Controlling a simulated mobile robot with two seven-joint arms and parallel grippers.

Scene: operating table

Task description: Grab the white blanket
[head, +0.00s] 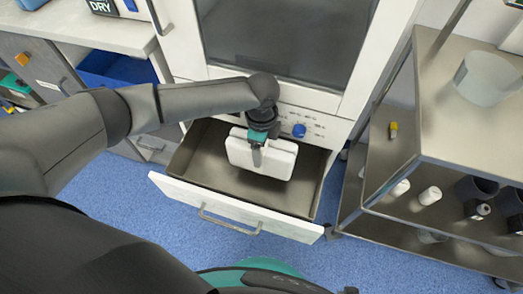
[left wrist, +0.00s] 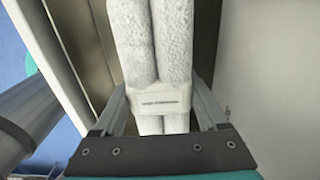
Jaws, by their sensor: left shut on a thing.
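The white blanket (head: 280,162) is a folded white bundle within the outline of an open drawer (head: 190,192). In the left wrist view the blanket (left wrist: 172,45) shows as thick rolled folds with a pale labelled band around them. My left gripper (head: 257,155) points down at the blanket from above and is shut on it. In the left wrist view its fingers (left wrist: 158,108) stand on both sides of the band. I cannot tell whether the blanket touches the drawer floor. My right gripper is not in view.
The drawer is pulled out below a white cabinet with a dark glass door (head: 285,40) and a blue knob (head: 299,131). A metal shelf cart (head: 470,130) with several containers stands close on the right. A counter (head: 90,28) is at the left.

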